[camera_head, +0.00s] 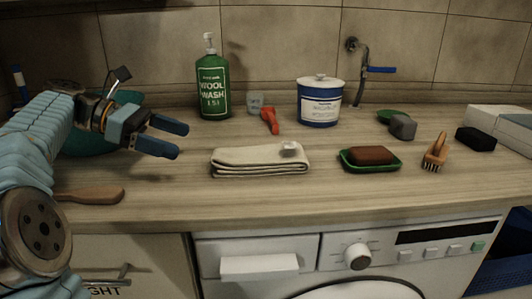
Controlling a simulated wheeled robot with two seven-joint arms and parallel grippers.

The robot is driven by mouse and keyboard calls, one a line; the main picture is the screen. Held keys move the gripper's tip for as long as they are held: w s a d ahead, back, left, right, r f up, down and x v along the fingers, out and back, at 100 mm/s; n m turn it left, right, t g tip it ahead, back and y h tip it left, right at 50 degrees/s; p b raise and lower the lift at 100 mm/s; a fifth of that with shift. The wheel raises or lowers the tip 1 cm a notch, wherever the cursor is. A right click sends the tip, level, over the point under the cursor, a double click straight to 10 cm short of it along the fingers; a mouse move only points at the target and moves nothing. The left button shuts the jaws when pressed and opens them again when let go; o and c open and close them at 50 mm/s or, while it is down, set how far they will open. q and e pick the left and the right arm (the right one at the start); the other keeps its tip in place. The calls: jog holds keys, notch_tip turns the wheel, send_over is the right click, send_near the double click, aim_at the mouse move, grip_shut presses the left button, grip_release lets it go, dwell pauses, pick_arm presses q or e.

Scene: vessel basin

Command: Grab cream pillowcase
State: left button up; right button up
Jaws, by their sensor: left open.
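The cream pillowcase (245,160) lies folded flat near the front middle of the wooden counter. A small pale lump (290,149) rests on its right end; I cannot tell what it is. My left gripper (175,140) is open and empty. It is above the counter to the left of the pillowcase, apart from it, with its fingers pointing right. My right gripper is not in view.
A green wool wash bottle (213,90), a red item (269,121) and a blue-white tub (320,105) stand behind. A soap bar (372,155) sits on a green dish (343,159) at right, beside a brush (435,152). A wooden handle (95,195) lies front left.

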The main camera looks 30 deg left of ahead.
aim_at(213, 152)
pick_arm(q)
jog(key=x, duration=0.5)
jog(key=shift+w+d+f+b, duration=0.2)
jog(key=shift+d+b, duration=0.1)
jog(key=shift+b, duration=0.1)
jog(key=x, duration=0.5)
jog(key=shift+s+d+f+b, duration=0.15)
jog(key=shift+d+f+b, duration=0.05)
jog(key=shift+b, duration=0.1)
jog(key=shift+c, duration=0.2)
jog(key=c, duration=0.9)
jog(key=shift+o, duration=0.2)
jog(key=shift+r, duration=0.15)
